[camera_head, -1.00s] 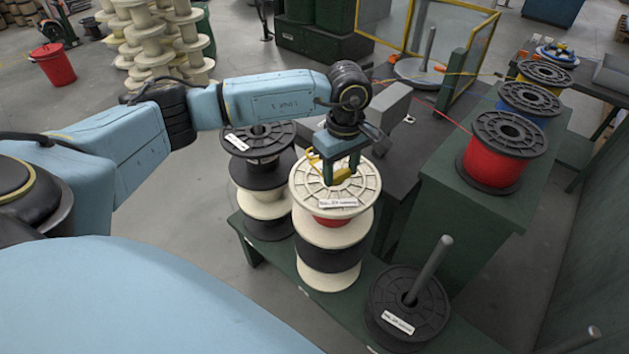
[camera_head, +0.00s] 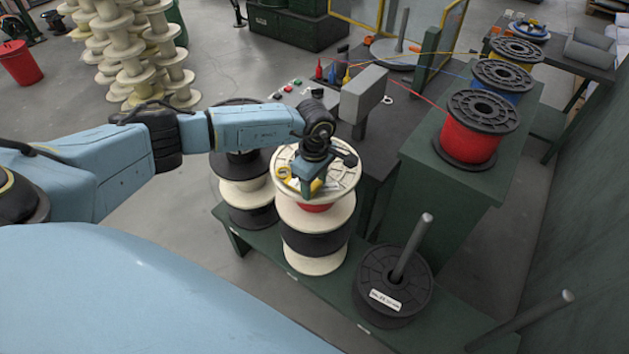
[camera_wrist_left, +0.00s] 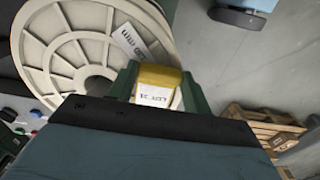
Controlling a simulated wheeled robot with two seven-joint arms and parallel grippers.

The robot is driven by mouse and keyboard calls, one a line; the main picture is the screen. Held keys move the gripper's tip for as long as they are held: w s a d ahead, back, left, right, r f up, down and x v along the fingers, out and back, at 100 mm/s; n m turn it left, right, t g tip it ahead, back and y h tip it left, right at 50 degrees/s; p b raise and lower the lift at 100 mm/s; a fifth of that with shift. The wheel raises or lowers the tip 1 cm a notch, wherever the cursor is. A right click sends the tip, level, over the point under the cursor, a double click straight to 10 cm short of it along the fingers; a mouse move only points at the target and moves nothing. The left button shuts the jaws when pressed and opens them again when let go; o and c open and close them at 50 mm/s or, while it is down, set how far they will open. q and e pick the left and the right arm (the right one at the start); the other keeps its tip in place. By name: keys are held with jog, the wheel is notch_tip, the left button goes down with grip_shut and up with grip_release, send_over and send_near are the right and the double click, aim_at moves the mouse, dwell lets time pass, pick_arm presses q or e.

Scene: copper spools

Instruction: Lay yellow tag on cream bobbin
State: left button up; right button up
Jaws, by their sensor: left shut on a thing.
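The cream bobbin (camera_head: 345,178) tops a stack on the green bench, its round flange facing up. Red winding shows just under that flange. It fills the upper left of the left wrist view (camera_wrist_left: 65,60), with a white label on it. My left gripper (camera_head: 308,190) is over the flange, shut on the yellow tag (camera_wrist_left: 157,80), whose white printed face shows between the fingers. In the head view the yellow tag (camera_head: 298,184) is partly hidden by the gripper. I cannot tell whether it touches the flange. My right gripper is not in view.
A black spool (camera_head: 375,305) sits on a grey post to the right. A second stack (camera_head: 240,190) stands close left of the bobbin. A grey box (camera_head: 363,94) stands behind. Red (camera_head: 470,140), blue and yellow spools line the green cabinet at right.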

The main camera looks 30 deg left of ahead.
pick_arm(q)
jog(key=o, duration=0.9)
jog(key=shift+f, duration=0.1)
jog(key=shift+o, duration=0.2)
jog(key=shift+r, duration=0.55)
notch_tip(320, 180, up, 11)
jog(key=b, duration=0.1)
jog(key=shift+r, duration=0.15)
